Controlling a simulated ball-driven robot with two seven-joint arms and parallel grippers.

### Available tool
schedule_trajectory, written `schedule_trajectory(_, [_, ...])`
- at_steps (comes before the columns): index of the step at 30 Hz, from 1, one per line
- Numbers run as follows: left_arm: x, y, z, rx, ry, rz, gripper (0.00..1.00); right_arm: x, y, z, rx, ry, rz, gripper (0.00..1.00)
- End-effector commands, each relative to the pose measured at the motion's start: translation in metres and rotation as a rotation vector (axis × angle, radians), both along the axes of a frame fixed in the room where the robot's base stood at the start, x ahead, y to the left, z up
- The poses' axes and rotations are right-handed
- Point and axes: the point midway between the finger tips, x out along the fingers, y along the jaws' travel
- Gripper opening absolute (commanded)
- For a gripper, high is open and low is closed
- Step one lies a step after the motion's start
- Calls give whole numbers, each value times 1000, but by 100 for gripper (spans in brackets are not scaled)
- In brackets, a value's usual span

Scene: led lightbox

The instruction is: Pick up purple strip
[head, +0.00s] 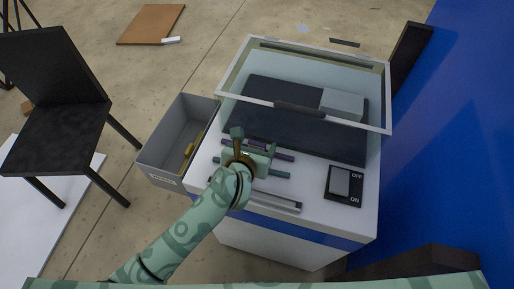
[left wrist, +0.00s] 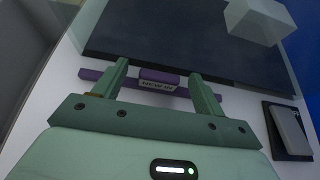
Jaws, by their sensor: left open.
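The purple strip (head: 280,155) lies on the white top of the lightbox cabinet (head: 310,211), in front of the dark panel. In the left wrist view the purple strip (left wrist: 92,75) runs across the picture, with a raised labelled block at its middle. My left gripper (head: 252,143) is over the strip and hides part of it. In the left wrist view my left gripper (left wrist: 158,80) is open, its fingers on either side of the labelled block. I cannot tell whether they touch the strip. My right gripper is not in view.
A teal strip (head: 279,174) and a grey bar (head: 274,201) lie nearer the front edge. An ON/OFF switch (head: 345,184) sits at right. A glass lid (head: 300,82) stands raised behind. A grey bin (head: 163,152) hangs at left; a black chair (head: 56,130) stands beyond.

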Motion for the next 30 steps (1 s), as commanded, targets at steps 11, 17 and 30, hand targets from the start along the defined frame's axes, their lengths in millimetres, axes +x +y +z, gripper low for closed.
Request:
schedule_trajectory(11, [1,-1,0,0,0,0,32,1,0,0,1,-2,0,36])
schedule_trajectory(17, [1,-1,0,1,0,0,23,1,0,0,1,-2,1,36])
schedule_trajectory(30, [1,-1,39,-1,-5,-1,23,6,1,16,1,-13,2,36])
